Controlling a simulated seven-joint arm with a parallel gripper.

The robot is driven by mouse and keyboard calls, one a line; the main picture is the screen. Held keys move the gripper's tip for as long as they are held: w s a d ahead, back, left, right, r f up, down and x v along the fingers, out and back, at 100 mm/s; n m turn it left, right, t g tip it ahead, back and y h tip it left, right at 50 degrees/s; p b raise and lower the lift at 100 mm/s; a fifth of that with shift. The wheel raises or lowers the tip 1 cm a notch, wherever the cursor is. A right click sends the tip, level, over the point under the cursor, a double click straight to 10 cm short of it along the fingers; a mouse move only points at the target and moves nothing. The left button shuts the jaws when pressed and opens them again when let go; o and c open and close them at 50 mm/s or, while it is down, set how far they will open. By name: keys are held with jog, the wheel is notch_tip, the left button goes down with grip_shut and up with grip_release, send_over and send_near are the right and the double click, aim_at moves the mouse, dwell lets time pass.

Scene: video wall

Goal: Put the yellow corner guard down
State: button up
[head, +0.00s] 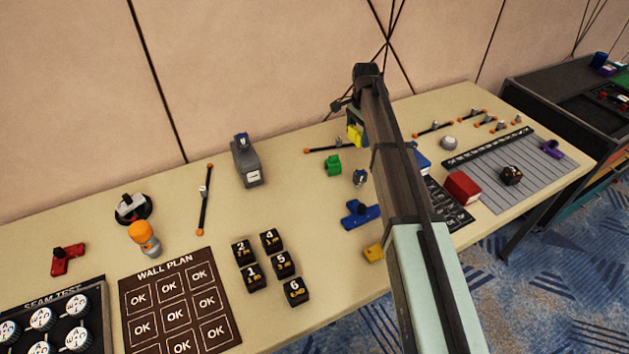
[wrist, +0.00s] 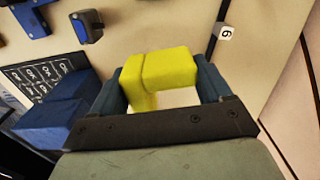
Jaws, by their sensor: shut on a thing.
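The yellow corner guard (wrist: 168,68) is a bright L-shaped block held between the two dark fingers of my gripper (wrist: 161,82) in the wrist view. In the head view a piece of the yellow corner guard (head: 355,135) shows beside my arm. My gripper (head: 353,116) is there over the back part of the table, partly hidden by my arm. Whether the guard touches the table is hard to tell. A green block (head: 333,165) lies on the table just in front and to the left of it.
The beige table (head: 290,215) carries several tools. A black-and-orange rod (head: 328,148) lies close to my gripper. A blue piece (head: 361,213) and another yellow piece (head: 373,253) lie nearer the front. A grey device (head: 246,163) stands left. Bare tabletop lies between it and the green block.

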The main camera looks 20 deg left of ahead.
jog(key=s+a+n, duration=0.1)
jog(key=s+a, duration=0.2)
jog(key=a, duration=0.4)
jog(key=n, duration=0.3)
send_over(292, 200)
jog(key=shift+f, duration=4.9)
jog(key=shift+f, duration=0.15)
jog(key=o, duration=1)
jog(key=shift+c, duration=0.2)
